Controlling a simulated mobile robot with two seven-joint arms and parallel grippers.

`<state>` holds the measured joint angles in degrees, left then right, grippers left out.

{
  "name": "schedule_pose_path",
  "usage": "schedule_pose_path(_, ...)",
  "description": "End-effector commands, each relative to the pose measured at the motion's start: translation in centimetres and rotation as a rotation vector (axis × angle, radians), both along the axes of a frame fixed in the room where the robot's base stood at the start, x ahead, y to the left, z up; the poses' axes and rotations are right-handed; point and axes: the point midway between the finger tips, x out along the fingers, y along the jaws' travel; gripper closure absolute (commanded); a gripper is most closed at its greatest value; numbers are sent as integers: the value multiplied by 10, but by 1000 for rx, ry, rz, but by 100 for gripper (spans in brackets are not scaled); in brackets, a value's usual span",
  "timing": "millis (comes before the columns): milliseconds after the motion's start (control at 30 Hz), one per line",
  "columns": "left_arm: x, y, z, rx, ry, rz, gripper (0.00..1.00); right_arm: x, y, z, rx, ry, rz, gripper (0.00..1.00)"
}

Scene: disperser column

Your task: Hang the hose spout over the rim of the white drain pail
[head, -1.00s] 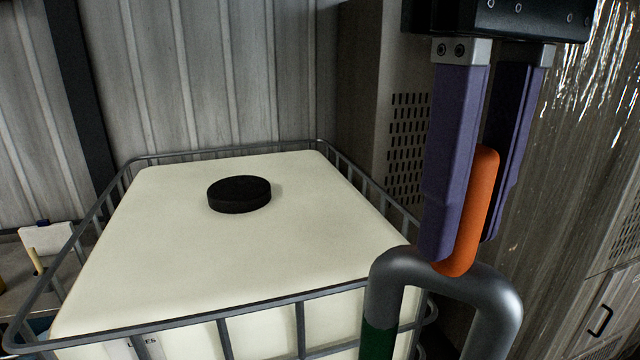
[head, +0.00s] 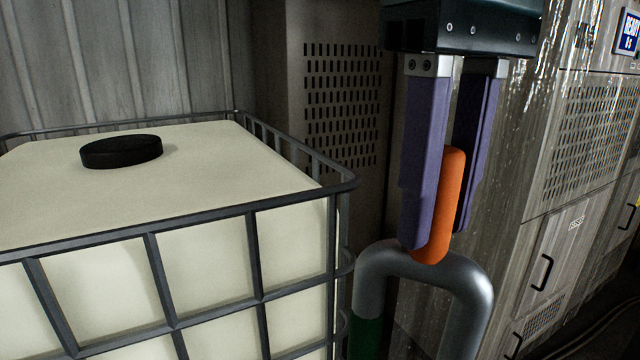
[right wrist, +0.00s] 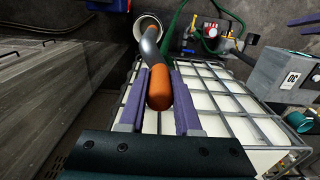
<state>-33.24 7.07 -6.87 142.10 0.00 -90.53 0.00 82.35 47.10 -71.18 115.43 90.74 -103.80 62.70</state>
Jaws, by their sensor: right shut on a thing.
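My right gripper (head: 437,235) is shut on the orange grip of the hose spout (head: 470,280), a grey pipe bent in an inverted U with a green band on its left leg. The spout is held in the air, right of the white tank, its lower ends cut off by the frame. In the right wrist view the gripper (right wrist: 160,75) holds the same orange grip, and the grey spout (right wrist: 150,45) runs away from it. The white drain pail (right wrist: 137,27) seems to be the round pale vessel behind the spout's far end. Purple fingers of my left gripper (right wrist: 308,25) show at the right edge, apart.
The caged white tank (head: 210,190) with a black lid (head: 121,151) fills the left. Grey cabinets (head: 560,240) and clear strips stand at right. The right wrist view shows a green hose (right wrist: 177,20), red equipment (right wrist: 210,30) and a grey box (right wrist: 285,75).

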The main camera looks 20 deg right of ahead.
Motion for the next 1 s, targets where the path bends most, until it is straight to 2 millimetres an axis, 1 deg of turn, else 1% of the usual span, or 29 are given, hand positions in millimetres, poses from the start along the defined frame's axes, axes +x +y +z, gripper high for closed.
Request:
schedule_pose_path(33, 0, 0, -35, 0, 0, 0, 50, 2, 0, -35, 2, -2, 15, 100)
schedule_pose_path(267, 0, -1, -108, -4, 1, 3, 50, 9, 0, -113, 6, -1, 111, 100)
schedule_pose_path(300, 0, -1, -121, -4, 0, 3, 50, 10, 0, -128, 6, -1, 132, 100)
schedule_pose_path(467, 0, -2, -172, -7, 0, 4, 50, 14, 0, -185, 9, 0, 224, 100)
schedule_pose_path(500, 0, -2, -184, -7, 0, 4, 50, 15, -1, -199, 9, 0, 250, 100)
schedule_pose_path(567, 0, -2, -204, -7, 0, 4, 50, 17, -1, -221, 10, -1, 291, 100)
schedule_pose_path(600, 0, -2, -216, -7, 0, 4, 50, 18, -1, -236, 10, 0, 320, 100)
schedule_pose_path(667, 0, -2, -235, -7, 0, 4, 50, 19, -2, -259, 11, 0, 365, 100)
schedule_pose_path(800, 0, -2, -280, -7, 0, 4, 50, 21, -2, -312, 14, -2, 482, 100)
schedule_pose_path(867, 0, -2, -299, -7, 0, 4, 50, 22, -3, -335, 14, -3, 536, 100)
schedule_pose_path(900, 0, -2, -312, -7, 0, 4, 50, 23, -3, -351, 15, -2, 573, 100)
schedule_pose_path(967, 0, -2, -331, -7, 0, 4, 50, 23, -4, -375, 15, -3, 632, 100)
schedule_pose_path(1000, 0, -2, -344, -6, 0, 4, 50, 24, -4, -391, 15, -3, 673, 100)
